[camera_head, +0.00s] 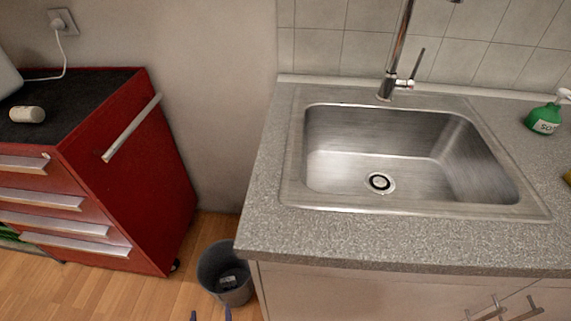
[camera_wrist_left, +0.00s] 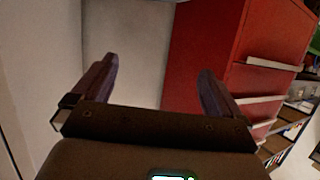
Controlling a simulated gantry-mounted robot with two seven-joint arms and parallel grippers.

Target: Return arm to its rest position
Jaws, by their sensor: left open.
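My left gripper (camera_head: 211,315) shows only as two dark fingertips at the bottom edge of the head view, just below the grey bin. In the left wrist view my left gripper (camera_wrist_left: 155,85) has its two fingers wide apart with nothing between them. Beyond the fingers are a pale wall and the side of the red tool cabinet (camera_wrist_left: 205,45). The rest of the left arm is out of the head view. My right gripper is not in either view.
The red cabinet (camera_head: 150,180) stands at left, with a white cylinder (camera_head: 27,114) on top. A grey bin (camera_head: 226,285) stands on the floor between cabinet and counter (camera_head: 330,235). The counter holds a steel sink (camera_head: 400,155), a faucet (camera_head: 393,60) and a green soap bottle (camera_head: 544,118).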

